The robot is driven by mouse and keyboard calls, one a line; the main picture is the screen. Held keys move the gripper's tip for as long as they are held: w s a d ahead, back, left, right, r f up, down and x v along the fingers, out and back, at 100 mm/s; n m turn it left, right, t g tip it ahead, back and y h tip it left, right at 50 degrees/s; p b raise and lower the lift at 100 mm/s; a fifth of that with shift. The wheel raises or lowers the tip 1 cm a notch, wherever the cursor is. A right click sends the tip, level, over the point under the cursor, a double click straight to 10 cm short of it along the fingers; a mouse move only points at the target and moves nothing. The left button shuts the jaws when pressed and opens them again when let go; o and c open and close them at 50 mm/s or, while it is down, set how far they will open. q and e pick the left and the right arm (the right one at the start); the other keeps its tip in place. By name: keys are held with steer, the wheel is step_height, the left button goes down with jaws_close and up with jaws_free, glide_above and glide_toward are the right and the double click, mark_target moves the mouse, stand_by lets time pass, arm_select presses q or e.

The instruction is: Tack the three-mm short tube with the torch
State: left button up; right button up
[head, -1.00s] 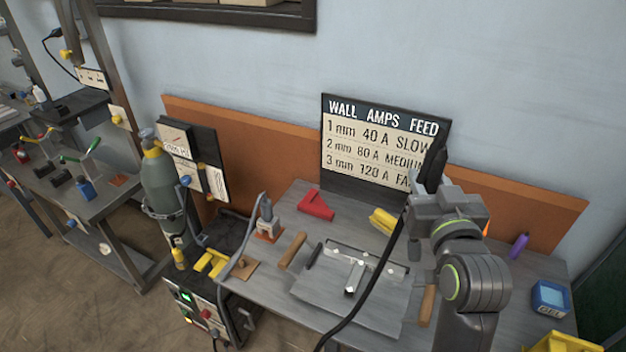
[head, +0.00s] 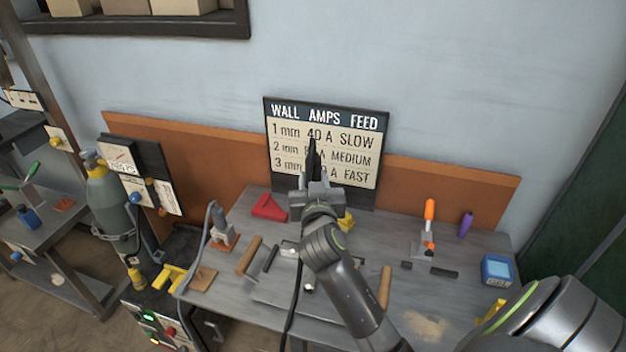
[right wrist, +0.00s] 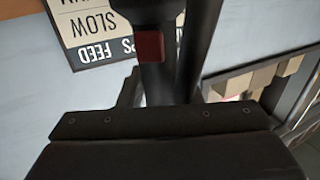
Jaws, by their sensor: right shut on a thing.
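My right gripper (head: 318,182) is shut on the black torch (head: 312,155) and holds it upright above the bench, in front of the amps chart. The torch body with its red trigger (right wrist: 150,46) fills the middle of the right wrist view. The torch's dark cable hangs down past the bench front. The metal tubes (head: 308,288) lie on the grey plate (head: 268,293) below, mostly hidden behind my right forearm; I cannot tell which is the short one. The torch is well apart from them. My left gripper is not in view.
The chart (head: 352,147) stands at the bench's back. A red angle piece (head: 268,207), a wooden-handled tool (head: 248,257), an orange-handled clamp (head: 429,215), a purple bottle (head: 466,223) and a blue box (head: 496,270) stand around. The welder and gas cylinder (head: 107,200) are left.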

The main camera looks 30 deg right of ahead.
steer(key=shift+d+f, duration=0.1)
steer(key=shift+d, duration=0.1)
step_height(320, 180, down, 6)
steer(key=b, duration=0.5)
steer(key=shift+r, duration=0.2)
steer(key=shift+a+f+b, duration=0.1)
steer(key=shift+f+b, duration=0.25)
steer(key=shift+f, duration=0.1)
stand_by(2.2)
steer(key=shift+r+p, duration=3.05)
steer(key=shift+r, duration=0.6)
